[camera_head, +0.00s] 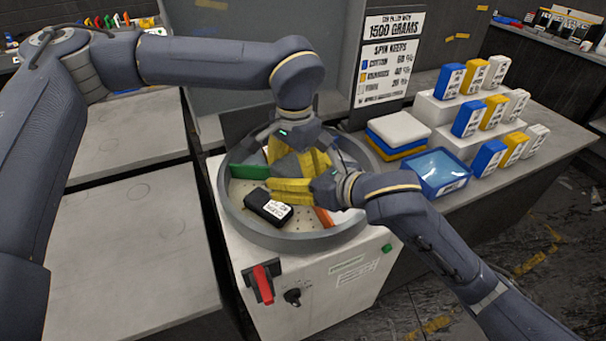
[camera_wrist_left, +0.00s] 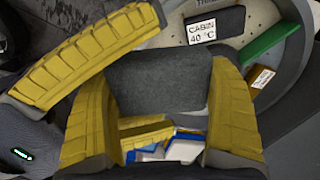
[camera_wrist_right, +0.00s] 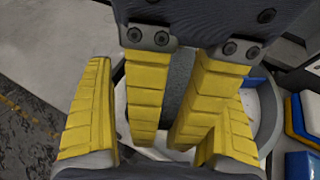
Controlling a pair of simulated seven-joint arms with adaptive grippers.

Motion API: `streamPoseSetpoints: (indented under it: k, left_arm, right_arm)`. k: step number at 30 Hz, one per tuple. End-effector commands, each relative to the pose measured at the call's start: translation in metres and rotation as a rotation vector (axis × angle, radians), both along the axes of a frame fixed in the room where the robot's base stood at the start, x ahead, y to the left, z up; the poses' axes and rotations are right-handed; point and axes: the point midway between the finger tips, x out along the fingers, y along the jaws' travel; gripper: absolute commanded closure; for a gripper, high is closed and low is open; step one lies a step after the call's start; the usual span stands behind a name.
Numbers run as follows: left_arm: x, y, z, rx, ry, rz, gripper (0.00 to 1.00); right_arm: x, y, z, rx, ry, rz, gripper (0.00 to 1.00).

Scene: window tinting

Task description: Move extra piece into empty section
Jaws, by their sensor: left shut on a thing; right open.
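A round grey drum (camera_head: 243,232) holds coloured dividers, including a green one (camera_head: 248,172) and an orange one (camera_head: 325,217). A black piece (camera_head: 268,207) with a white label lies in its near left part; the left wrist view shows it reading "CABIN 40 °C" (camera_wrist_left: 215,25). My left gripper (camera_head: 298,163) is over the drum, shut on a dark grey piece (camera_wrist_left: 160,82), mostly hidden in the head view. My right gripper (camera_head: 290,190) reaches in from the right, open. In the right wrist view its fingers (camera_wrist_right: 160,135) stand apart, with the left gripper's fingers between or beyond them.
The drum sits on a white cabinet with a red lever (camera_head: 262,285). On the right are a blue tray of liquid (camera_head: 437,172), stacked slabs (camera_head: 400,130) and stepped boxes (camera_head: 470,115). A sign (camera_head: 390,55) stands behind. Grey tables (camera_head: 130,240) at left are clear.

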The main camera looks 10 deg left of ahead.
Motion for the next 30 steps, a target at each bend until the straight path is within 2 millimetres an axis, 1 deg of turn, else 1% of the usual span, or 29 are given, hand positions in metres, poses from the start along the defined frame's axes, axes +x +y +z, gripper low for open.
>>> streamPoseSetpoints:
  k: [4,12,14,28,29,30]
  left_arm:
    - [0.0001,-0.0001,0.0001,0.000,0.000,0.000,0.46]
    - [0.0000,-0.0001,0.0002,-0.001,-0.001,0.000,0.46]
    - [0.0001,-0.0002,0.0002,-0.001,-0.001,0.000,0.46]
    - [0.0011,-0.0007,0.0005,-0.002,-0.004,-0.001,0.46]
    - [0.0012,-0.0008,0.0006,-0.003,-0.004,-0.002,0.12]
    - [0.0015,-0.0009,0.0006,-0.003,-0.005,-0.002,0.07]
  right_arm:
    - [0.0027,0.0034,-0.0017,0.001,0.001,0.000,0.11]
    - [0.0030,0.0037,-0.0021,0.000,0.000,0.000,0.11]
    - [0.0030,0.0037,-0.0021,0.000,0.000,0.000,0.17]
    - [0.0010,0.0051,-0.0018,0.003,0.002,0.005,0.71]
    - [0.0008,0.0053,-0.0015,0.004,0.002,0.006,0.71]
    - [0.0005,0.0056,-0.0014,0.004,0.002,0.007,0.71]
